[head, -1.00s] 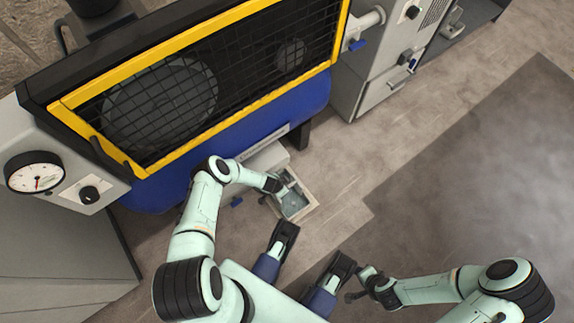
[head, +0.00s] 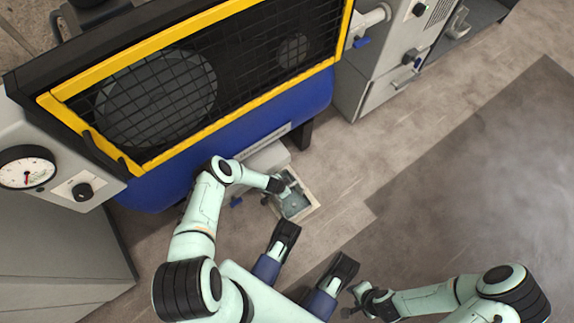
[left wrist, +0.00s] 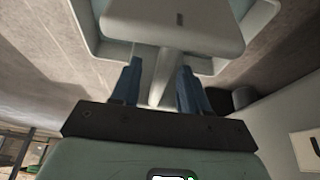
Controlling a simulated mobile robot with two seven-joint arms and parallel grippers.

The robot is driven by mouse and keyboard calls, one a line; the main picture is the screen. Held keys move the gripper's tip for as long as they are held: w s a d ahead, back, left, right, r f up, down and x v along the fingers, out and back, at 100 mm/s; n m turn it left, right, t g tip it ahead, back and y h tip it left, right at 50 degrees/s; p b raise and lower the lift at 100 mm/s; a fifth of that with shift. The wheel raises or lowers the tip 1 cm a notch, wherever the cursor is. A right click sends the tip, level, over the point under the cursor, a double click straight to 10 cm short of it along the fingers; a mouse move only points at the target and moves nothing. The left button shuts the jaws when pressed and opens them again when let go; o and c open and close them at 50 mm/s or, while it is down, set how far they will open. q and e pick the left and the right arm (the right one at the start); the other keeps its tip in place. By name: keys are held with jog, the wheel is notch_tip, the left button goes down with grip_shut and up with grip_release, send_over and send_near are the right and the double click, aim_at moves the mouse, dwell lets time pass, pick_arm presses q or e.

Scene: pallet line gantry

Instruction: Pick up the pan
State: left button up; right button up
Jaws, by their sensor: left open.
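The pan (head: 313,206) is a small rectangular tray with a pale rim and a grey-blue inside. It lies on the floor at the front of the blue tank. In the left wrist view the pan (left wrist: 85,22) shows its pale rim across the top. My left gripper (head: 284,188) is at the pan's left part in the head view. In the left wrist view the left gripper (left wrist: 158,75) is open, with a narrow pale bar between its blue fingers; contact cannot be told. My right gripper (head: 352,300) is low, well apart from the pan; its jaws are too small to judge.
The blue tank (head: 240,132) with its yellow-framed mesh guard (head: 205,80) stands close behind the pan. A grey-white box (head: 267,158) sits beside the pan and partly covers it in the left wrist view. A grey cabinet (head: 385,65) stands right. Floor to the right is clear.

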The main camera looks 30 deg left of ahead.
pick_arm(q)
jog(key=shift+f, duration=0.1)
grip_shut()
dwell(0.4)
